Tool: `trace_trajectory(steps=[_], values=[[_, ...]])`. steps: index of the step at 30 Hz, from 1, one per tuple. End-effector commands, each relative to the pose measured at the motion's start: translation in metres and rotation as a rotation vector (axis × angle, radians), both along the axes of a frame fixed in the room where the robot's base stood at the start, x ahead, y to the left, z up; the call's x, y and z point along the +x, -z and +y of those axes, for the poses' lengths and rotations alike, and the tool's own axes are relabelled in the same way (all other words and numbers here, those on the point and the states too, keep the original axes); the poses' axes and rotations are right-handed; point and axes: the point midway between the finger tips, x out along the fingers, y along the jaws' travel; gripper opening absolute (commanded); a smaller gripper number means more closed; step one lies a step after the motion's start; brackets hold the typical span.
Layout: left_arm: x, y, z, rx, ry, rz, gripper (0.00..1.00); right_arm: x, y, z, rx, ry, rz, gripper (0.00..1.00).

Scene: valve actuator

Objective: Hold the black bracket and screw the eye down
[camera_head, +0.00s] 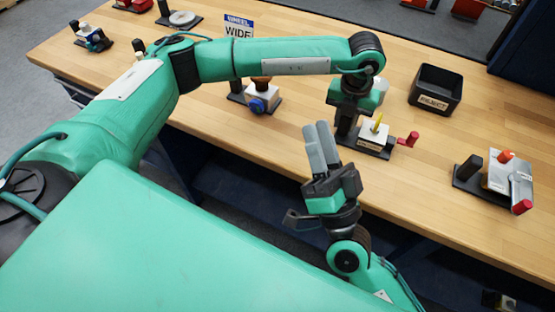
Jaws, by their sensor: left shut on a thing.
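A valve unit on the bench has a black base (374,152), a white labelled block (372,140), a small upright yellow piece (378,122) on top and a red handle (410,138) sticking out to the right. I cannot make out whether the yellow piece is the eye. The black bracket (347,124) stands at the unit's left end. My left gripper (348,108) comes down from above and is shut on it; the fingertips are mostly hidden. My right gripper (322,132) is in front of the bench, left of the unit, grey fingers side by side and pointing up, apart from everything.
A black bin (436,90) stands behind and right of the unit. Another unit with a red-tipped handle (496,175) is at the right, and one with a blue knob (257,105) at the left, near a "WIDE" sign (239,28).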

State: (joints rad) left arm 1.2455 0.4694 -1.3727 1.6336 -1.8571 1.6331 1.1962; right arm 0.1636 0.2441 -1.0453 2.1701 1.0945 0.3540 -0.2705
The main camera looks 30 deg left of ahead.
Motion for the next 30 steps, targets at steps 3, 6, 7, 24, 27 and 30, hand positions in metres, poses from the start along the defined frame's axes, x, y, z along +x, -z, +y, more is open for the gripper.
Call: trace_trajectory(steps=[3,6,7,24,27,30], values=[[-0.001,0.005,0.000,0.003,0.000,0.005,0.00,-0.012,0.004,0.011,-0.129,0.038,-0.129,0.32],[-0.001,0.005,0.000,0.003,0.000,0.005,0.00,-0.020,0.009,0.020,-0.238,0.073,-0.239,0.32],[-0.001,0.005,0.000,0.003,0.000,0.005,0.00,-0.023,0.010,0.023,-0.272,0.085,-0.273,0.32],[-0.001,0.004,0.000,0.003,0.000,0.005,0.00,-0.043,0.047,0.052,-0.722,0.259,-0.729,0.32],[-0.001,0.004,0.000,0.003,0.000,0.005,0.00,-0.043,0.048,0.052,-0.738,0.264,-0.744,0.32],[-0.001,0.004,0.000,0.003,0.000,0.005,0.00,-0.043,0.049,0.053,-0.740,0.266,-0.747,0.32]])
